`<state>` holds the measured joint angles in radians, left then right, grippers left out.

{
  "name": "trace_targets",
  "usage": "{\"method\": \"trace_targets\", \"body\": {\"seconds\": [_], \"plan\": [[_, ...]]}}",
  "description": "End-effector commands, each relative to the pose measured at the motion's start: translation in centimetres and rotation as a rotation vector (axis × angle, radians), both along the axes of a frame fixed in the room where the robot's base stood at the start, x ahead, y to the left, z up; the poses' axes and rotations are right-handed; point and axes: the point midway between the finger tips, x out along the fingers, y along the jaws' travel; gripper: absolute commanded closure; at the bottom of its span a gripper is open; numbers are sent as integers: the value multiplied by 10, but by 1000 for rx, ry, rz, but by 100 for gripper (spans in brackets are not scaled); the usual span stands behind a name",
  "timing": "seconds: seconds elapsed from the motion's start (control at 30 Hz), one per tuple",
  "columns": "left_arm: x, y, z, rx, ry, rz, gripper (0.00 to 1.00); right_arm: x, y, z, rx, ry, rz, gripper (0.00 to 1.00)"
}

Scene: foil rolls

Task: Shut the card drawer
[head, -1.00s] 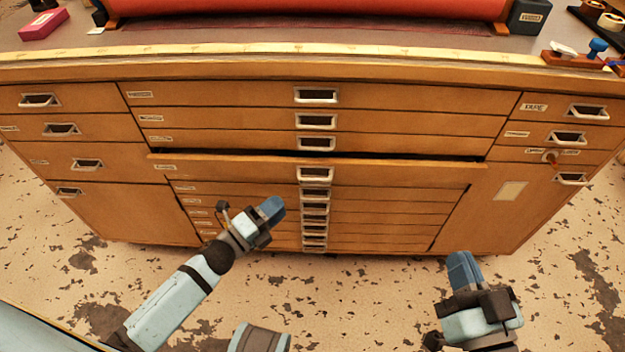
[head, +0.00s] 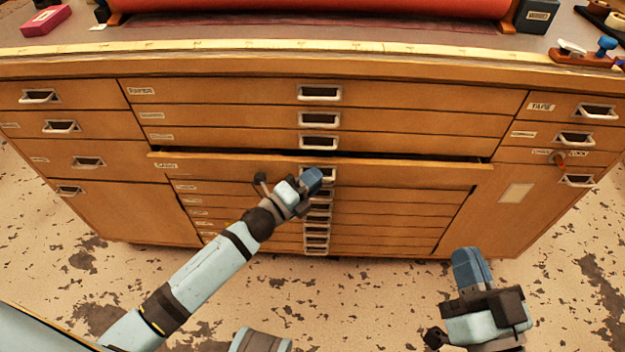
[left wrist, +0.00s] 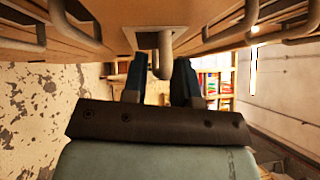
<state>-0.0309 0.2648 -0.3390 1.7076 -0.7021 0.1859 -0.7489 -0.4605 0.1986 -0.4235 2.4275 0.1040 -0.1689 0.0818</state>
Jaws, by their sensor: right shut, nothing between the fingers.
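One wide drawer (head: 420,172) in the middle of the wooden cabinet stands slightly out, with a dark gap along its top edge. Its small label (head: 166,166) is too blurred to read surely. My left gripper (head: 313,178) is at this drawer's metal handle and hides part of it in the head view. In the left wrist view the two blue fingers (left wrist: 160,72) are apart, with a handle (left wrist: 165,50) showing between their tips; I cannot tell whether they touch it. My right gripper (head: 466,255) is shut and empty, low in front of the cabinet's right part.
Flush drawers with similar handles lie above (head: 319,118) and below the open one. The worktop holds a red roll (head: 310,8), a pink box (head: 46,20) and a dark box (head: 537,16).

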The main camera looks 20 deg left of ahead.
Motion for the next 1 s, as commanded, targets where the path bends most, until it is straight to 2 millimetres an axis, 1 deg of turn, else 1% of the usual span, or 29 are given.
{"method": "trace_targets", "body": {"seconds": [0.03, 0.1, 0.33, 0.43, 0.6, 0.67, 0.87, 0.9, 0.97, 1.0], "plan": [[0, 0, 0, 0, 0, 0, 86, 0, 0, 0, -1, 0, 0, 100], [0, 0, 0, 0, 0, 0, 100, 0, 0, 0, 0, -1, 0, 100], [2, 1, 0, 0, -1, 0, 100, 0, 0, 1, -1, -3, 0, 100], [11, 3, 1, 1, -2, 0, 100, 0, 0, 1, -1, -3, 0, 100], [36, 10, 1, 3, -3, -1, 100, 0, -1, 1, -1, -4, -1, 100], [39, 11, 0, 3, -1, -1, 100, 0, -1, 1, -1, -4, -1, 100], [40, 12, 1, 1, -1, 3, 100, 0, -1, 1, -1, -4, -1, 100], [40, 13, 1, 2, -2, 3, 88, 0, -1, 1, -1, -5, -1, 100], [40, 13, 1, 2, -2, 3, 74, 0, -1, 1, -1, -4, -1, 100], [40, 13, 1, 1, -1, 3, 65, 0, -1, 1, -1, -4, -1, 100]]}}
